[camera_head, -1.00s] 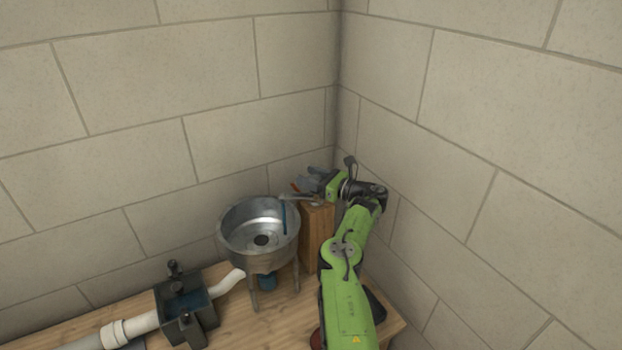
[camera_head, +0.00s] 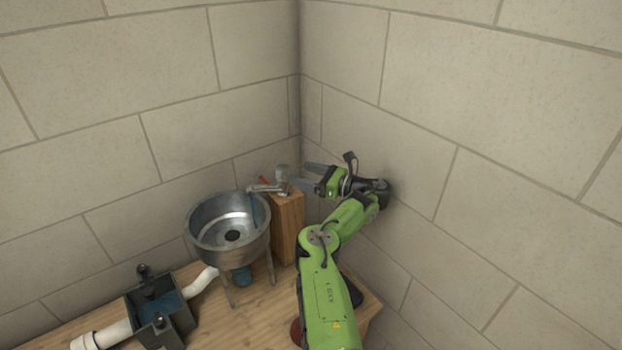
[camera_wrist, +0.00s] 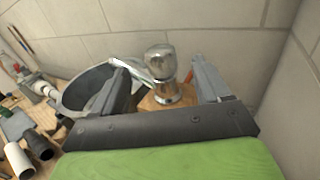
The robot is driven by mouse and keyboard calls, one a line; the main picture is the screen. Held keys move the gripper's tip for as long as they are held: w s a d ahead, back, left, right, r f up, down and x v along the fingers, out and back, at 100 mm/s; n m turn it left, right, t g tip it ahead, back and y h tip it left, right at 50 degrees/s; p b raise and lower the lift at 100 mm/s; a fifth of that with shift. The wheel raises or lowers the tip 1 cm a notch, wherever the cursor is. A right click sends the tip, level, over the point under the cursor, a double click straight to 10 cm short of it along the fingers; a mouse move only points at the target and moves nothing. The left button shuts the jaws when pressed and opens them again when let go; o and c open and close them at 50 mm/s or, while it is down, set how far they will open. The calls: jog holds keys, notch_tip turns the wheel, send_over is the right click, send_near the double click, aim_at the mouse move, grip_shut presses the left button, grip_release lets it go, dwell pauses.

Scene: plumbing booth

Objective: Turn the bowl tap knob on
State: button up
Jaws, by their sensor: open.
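The bowl tap knob (camera_wrist: 160,62) is a rounded chrome knob on top of the tap (camera_wrist: 168,93). In the wrist view it shows between my open fingers and beyond them. In the head view the knob (camera_head: 282,172) stands on a wooden block, just left of my gripper (camera_head: 305,178). My gripper is open and empty; its two fingers point left toward the tap, and I see no contact. The metal bowl (camera_head: 203,212) is left of the block, with the tap's spout reaching over it. A thin blue stream or rod shows below the spout.
The wooden block (camera_head: 287,228) carries the tap. A dark box (camera_head: 172,312) with a white pipe (camera_head: 100,335) is on the wooden bench (camera_head: 250,318) at the lower left. Brick walls meet closely behind the tap, and the right wall is near my arm.

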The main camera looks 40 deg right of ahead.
jog(key=shift+p+v, duration=1.2)
jog(key=shift+p, duration=0.05)
